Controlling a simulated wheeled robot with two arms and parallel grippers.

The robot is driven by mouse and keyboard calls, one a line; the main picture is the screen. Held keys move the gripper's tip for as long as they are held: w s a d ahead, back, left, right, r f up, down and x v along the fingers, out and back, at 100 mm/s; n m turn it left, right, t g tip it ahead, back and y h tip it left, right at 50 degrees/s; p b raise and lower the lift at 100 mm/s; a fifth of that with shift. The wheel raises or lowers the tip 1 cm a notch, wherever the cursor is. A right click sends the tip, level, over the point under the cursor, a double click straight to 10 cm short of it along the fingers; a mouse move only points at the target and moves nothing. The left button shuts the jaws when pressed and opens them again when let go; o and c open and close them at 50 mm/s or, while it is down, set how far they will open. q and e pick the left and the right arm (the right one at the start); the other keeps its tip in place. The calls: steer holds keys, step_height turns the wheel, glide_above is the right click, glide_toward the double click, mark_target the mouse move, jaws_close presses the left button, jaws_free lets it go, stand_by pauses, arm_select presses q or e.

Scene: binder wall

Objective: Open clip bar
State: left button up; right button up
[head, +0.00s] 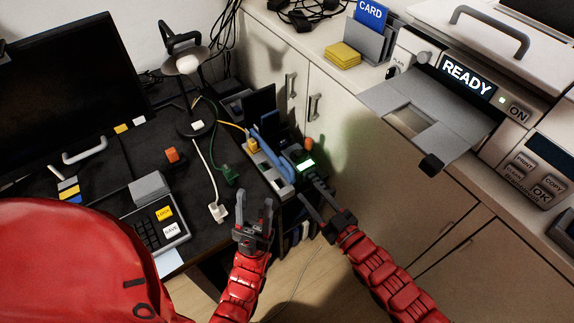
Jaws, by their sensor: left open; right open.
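A blue bar (269,148) lies along a pale strip-shaped unit (263,162) at the right end of the dark desk. It looks like the clip bar, but it is small and I cannot tell whether it is open or shut. My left gripper (254,210) is open and empty, fingers pointing up, in front of the desk's right end and below the blue bar in the picture. My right gripper (310,188) is open, its fingers pointing up and left, close to a small device with a lit green display (306,165). I cannot tell whether it touches anything.
A keypad device (156,223), a lamp (188,64), a monitor (68,92) and a white plug (217,212) are on the desk. Several cables run near the blue bar. A printer with a READY display (467,76) stands on the cabinet at right. Floor shows below the grippers.

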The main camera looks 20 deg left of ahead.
mark_target(293, 172)
steer(key=x, duration=1.2)
steer(key=shift+c, duration=0.3)
jaws_close()
stand_by(0.8)
